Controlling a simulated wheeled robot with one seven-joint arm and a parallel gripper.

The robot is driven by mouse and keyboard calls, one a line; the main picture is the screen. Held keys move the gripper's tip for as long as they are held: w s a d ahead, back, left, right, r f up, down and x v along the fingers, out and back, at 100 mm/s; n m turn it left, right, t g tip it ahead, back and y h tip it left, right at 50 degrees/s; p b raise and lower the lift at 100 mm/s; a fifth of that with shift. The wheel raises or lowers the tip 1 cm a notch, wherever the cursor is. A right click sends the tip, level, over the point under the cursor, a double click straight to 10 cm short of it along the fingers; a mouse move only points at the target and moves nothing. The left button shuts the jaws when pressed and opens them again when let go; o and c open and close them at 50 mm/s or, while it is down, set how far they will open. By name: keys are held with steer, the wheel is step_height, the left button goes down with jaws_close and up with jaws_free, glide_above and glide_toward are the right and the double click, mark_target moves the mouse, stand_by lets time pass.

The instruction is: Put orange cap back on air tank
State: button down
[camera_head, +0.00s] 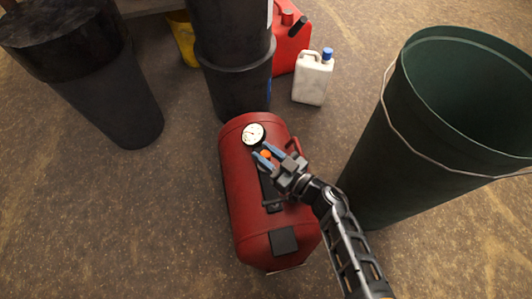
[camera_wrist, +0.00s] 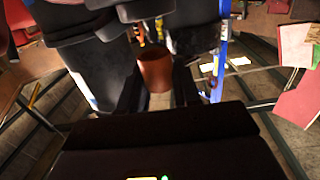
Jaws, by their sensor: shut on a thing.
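The red air tank (camera_head: 238,205) lies on the floor in the middle of the head view, with a round white gauge (camera_head: 253,133) near its far end. My gripper (camera_head: 264,157) is over the tank's top, just below the gauge in the picture. It is shut on the orange cap (camera_head: 266,153), which shows between the bluish fingertips. In the wrist view the cap (camera_wrist: 155,71) is a brownish-orange cylinder between the dark fingers. The spot under the cap is hidden, and I cannot tell whether the cap touches the tank.
A large green bin (camera_head: 400,165) with a wire handle stands close to the right of my arm. Black bins (camera_head: 235,80) stand behind the tank and at the upper left (camera_head: 110,95). A white jug (camera_head: 312,80) and a red fuel can (camera_head: 288,50) are behind. Floor left of the tank is clear.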

steer(key=shift+s+a+f+p, duration=0.2)
steer(key=shift+s+p, duration=0.1)
steer(key=shift+p, duration=0.65)
steer(key=shift+w+d+r, duration=0.1)
steer(key=shift+w+r, duration=0.2)
stand_by(0.5)
steer(key=shift+f+b, duration=0.3)
steer(key=shift+f, duration=0.2)
steer(key=shift+s+f+b, duration=0.15)
steer(key=shift+f+b, duration=0.2)
steer(key=shift+f, duration=0.15)
steer(key=c, duration=1.1)
jaws_free()
steer(key=shift+f, duration=0.1)
steer(key=shift+s, duration=0.1)
steer(key=shift+s+d+f, duration=0.2)
steer(key=shift+s+d, duration=0.25)
steer(key=shift+d, duration=0.05)
steer(key=shift+p+v, duration=1.45)
steer(key=shift+v, duration=1.4)
steer(key=shift+s+d+r+p, duration=0.3)
steer(key=shift+s+d, duration=0.2)
steer(key=shift+d, duration=0.25)
steer(key=shift+s+d+r+p, duration=0.3)
steer(key=shift+s+d, duration=0.2)
steer(key=shift+d, duration=0.3)
